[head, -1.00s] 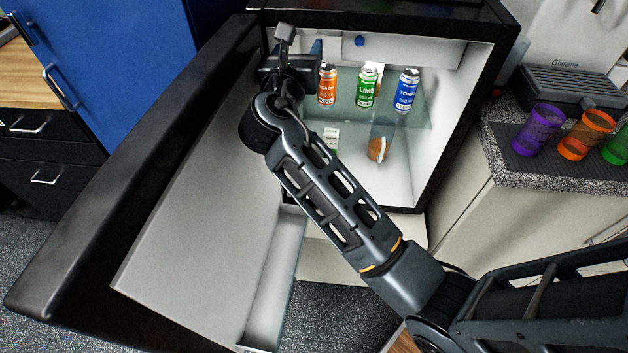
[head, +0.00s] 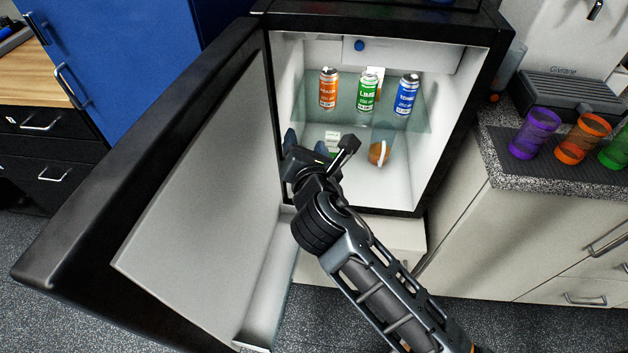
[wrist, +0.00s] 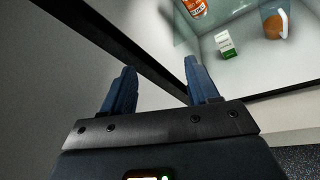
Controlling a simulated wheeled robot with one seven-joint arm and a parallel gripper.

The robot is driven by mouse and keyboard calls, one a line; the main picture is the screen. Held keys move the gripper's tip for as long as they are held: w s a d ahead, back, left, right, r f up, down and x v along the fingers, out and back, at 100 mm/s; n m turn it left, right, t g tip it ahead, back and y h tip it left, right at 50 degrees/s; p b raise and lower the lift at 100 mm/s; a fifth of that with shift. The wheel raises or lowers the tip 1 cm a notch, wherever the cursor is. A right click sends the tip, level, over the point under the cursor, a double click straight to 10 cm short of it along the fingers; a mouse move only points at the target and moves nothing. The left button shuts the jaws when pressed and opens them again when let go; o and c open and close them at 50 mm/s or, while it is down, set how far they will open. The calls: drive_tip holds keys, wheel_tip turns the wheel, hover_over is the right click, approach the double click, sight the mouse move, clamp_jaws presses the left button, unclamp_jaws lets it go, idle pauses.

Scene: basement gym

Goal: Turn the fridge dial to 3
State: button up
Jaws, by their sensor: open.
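The fridge (head: 458,125) stands open, its door (head: 190,190) swung out to the left. A small round blue knob (head: 360,45), which looks like the dial, is on the pale box at the top of the interior. Its markings are too small to read, and it is outside the wrist view. My gripper (head: 309,140) is low at the left side of the fridge opening, below and left of the knob and well apart from it. In the wrist view my gripper (wrist: 160,69) shows two blue fingers spread apart with nothing between them.
Orange, green (head: 368,92) and blue cans stand on the glass shelf. Below are a small green-and-white carton (wrist: 225,43) and a brown item (head: 378,153). A counter (head: 500,165) with coloured cups is on the right. The space in front of the knob is clear.

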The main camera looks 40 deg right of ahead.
drive_tip(key=s+a+f+m+y, duration=0.2)
drive_tip(key=s+a+f, duration=0.1)
drive_tip(key=s, duration=0.2)
drive_tip(key=shift+a, duration=0.15)
drive_tip(key=shift+s, duration=0.1)
idle(0.4)
